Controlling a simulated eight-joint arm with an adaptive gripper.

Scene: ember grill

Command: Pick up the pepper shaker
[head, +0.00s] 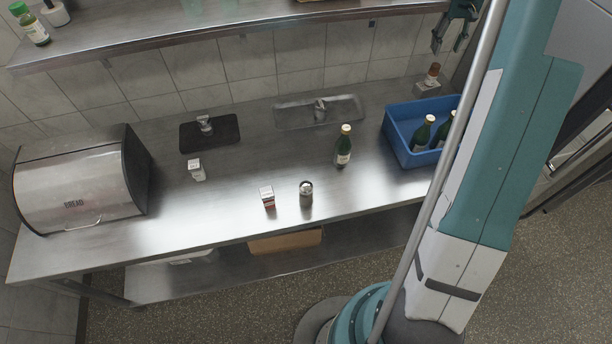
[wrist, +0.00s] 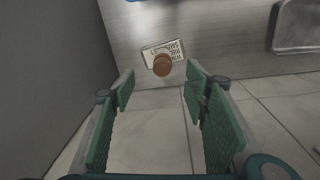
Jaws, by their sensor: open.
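My gripper (head: 448,44) is at the top right of the head view, above the counter's back right corner. In the wrist view my gripper (wrist: 160,88) is open and empty, its green pads wide apart. Beyond the fingertips is a small brown-topped thing (wrist: 162,65) with a white labelled block at it; it also shows in the head view (head: 433,72), behind the blue crate. A small shaker with a metallic top and dark body (head: 306,194) stands upright at the counter's front. I cannot tell which of these two is the pepper shaker.
A blue crate (head: 396,139) holds green bottles; another green bottle (head: 343,147) stands left of it. A tiled wall is close behind.

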